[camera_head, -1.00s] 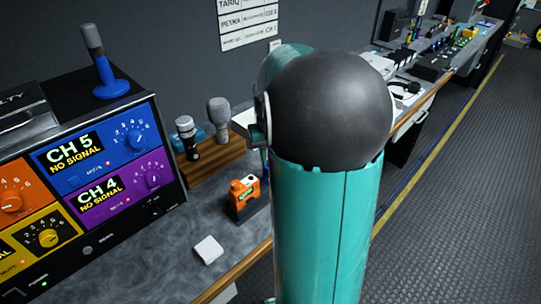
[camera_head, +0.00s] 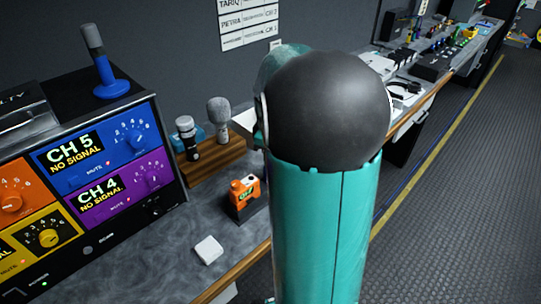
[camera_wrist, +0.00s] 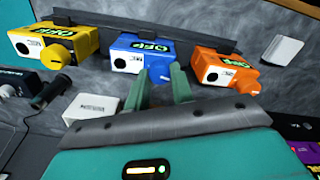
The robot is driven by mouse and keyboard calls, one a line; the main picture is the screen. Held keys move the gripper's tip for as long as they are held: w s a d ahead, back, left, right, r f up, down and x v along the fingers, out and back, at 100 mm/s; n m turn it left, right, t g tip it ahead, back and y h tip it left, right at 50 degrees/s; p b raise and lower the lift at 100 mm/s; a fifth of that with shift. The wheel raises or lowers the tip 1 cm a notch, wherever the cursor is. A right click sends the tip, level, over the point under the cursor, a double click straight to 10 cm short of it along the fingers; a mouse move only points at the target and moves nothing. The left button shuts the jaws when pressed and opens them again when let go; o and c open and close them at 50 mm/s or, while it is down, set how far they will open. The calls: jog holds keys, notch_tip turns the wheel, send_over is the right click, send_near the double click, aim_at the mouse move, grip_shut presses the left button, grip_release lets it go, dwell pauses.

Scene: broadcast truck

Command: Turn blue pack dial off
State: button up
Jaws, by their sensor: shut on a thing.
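The blue pack (camera_wrist: 133,58) stands in the middle of the row in the wrist view, between a yellow pack (camera_wrist: 50,42) and an orange pack (camera_wrist: 212,66). It has a green label that appears to read OFF. Its blue dial (camera_wrist: 161,73) faces my gripper. My gripper (camera_wrist: 160,80) is at the dial with its two teal fingers on either side, shut on it. The fingers partly cover the dial, so its exact angle is unclear. In the head view my arm hides the gripper and the blue pack; the orange pack (camera_head: 243,192) shows left of the arm.
A white block (camera_wrist: 284,51) lies right of the orange pack. A white labelled box (camera_wrist: 90,106) and a dark microphone (camera_wrist: 50,90) lie at left in the wrist view. In the head view, a receiver rack (camera_head: 110,175) stands left and microphones (camera_head: 219,122) stand in a wooden holder.

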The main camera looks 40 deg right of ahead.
jog(key=shift+n, duration=0.9)
jog(key=o, duration=1)
notch_tip(320, 180, up, 14)
